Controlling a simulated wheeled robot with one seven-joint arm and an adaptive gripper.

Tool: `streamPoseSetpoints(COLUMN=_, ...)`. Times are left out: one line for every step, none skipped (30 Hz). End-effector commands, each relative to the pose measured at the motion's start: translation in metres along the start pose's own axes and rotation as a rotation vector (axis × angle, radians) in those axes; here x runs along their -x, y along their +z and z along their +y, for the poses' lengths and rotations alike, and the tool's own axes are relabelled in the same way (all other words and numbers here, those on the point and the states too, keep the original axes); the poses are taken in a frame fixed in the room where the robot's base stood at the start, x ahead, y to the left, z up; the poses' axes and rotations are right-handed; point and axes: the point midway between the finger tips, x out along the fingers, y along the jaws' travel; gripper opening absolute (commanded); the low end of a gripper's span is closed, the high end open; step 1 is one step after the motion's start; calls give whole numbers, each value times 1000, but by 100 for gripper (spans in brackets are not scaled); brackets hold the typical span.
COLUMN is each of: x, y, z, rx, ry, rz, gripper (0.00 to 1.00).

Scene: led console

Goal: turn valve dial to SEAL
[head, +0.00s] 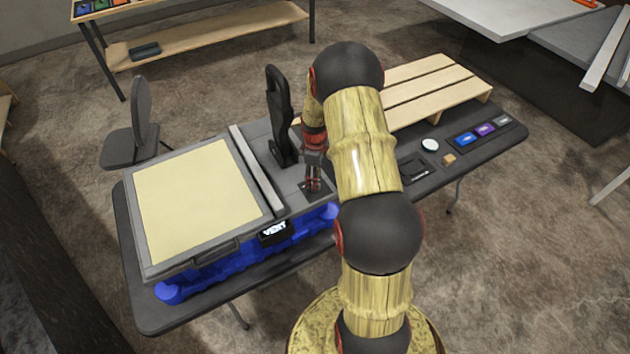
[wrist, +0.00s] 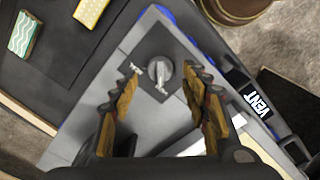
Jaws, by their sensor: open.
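The valve dial (wrist: 160,69) is a small round grey knob with a pale pointer, on a dark square plate (wrist: 150,48) on the grey console. A small white label left of the knob is too blurred to read. A black display (wrist: 252,101) on the console's front side reads VENT; it also shows in the head view (head: 273,232). My gripper (wrist: 148,88) is open, its fingers on either side of the knob in the wrist view. I cannot tell whether they touch it. In the head view my gripper (head: 313,185) points down at the plate, hiding the dial.
A black upright stand (head: 280,118) rises just behind my gripper. A large cream panel (head: 195,205) fills the console's left part. A wooden pallet (head: 425,88), a white disc (head: 430,145) and coloured blocks (head: 485,130) lie on the table to the right.

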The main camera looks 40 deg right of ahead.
Motion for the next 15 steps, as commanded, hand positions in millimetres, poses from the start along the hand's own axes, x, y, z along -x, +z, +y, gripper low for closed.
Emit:
streamPoseSetpoints(x=-6, y=0, z=0, rx=0, ry=-2, rz=-1, gripper=46)
streamPoseSetpoints(x=-10, y=0, z=0, rx=0, ry=-2, rz=-1, gripper=46)
streamPoseSetpoints(x=-13, y=0, z=0, rx=0, ry=-1, rz=0, gripper=46)
streamPoseSetpoints(x=-16, y=0, z=0, rx=0, ry=0, rz=0, gripper=46)
streamPoseSetpoints(x=-17, y=0, z=0, rx=-1, ry=0, rz=0, gripper=46)
streamPoseSetpoints(x=-19, y=0, z=0, rx=-1, ry=0, rz=0, gripper=46)
streamPoseSetpoints(x=-20, y=0, z=0, rx=-1, ry=1, rz=0, gripper=46)
streamPoseSetpoints(x=-21, y=0, z=0, rx=-1, ry=1, rz=0, gripper=46)
streamPoseSetpoints(x=-22, y=0, z=0, rx=-1, ry=1, rz=0, gripper=46)
streamPoseSetpoints(x=-22, y=0, z=0, rx=-1, ry=1, rz=0, gripper=46)
streamPoseSetpoints(x=-22, y=0, z=0, rx=-1, ry=1, rz=0, gripper=46)
streamPoseSetpoints(x=-22, y=0, z=0, rx=-1, ry=1, rz=0, gripper=46)
streamPoseSetpoints(x=-22, y=0, z=0, rx=-1, ry=1, rz=0, gripper=46)
streamPoseSetpoints(x=-22, y=0, z=0, rx=-1, ry=1, rz=0, gripper=46)
streamPoseSetpoints(x=-22, y=0, z=0, rx=-1, ry=1, rz=0, gripper=46)
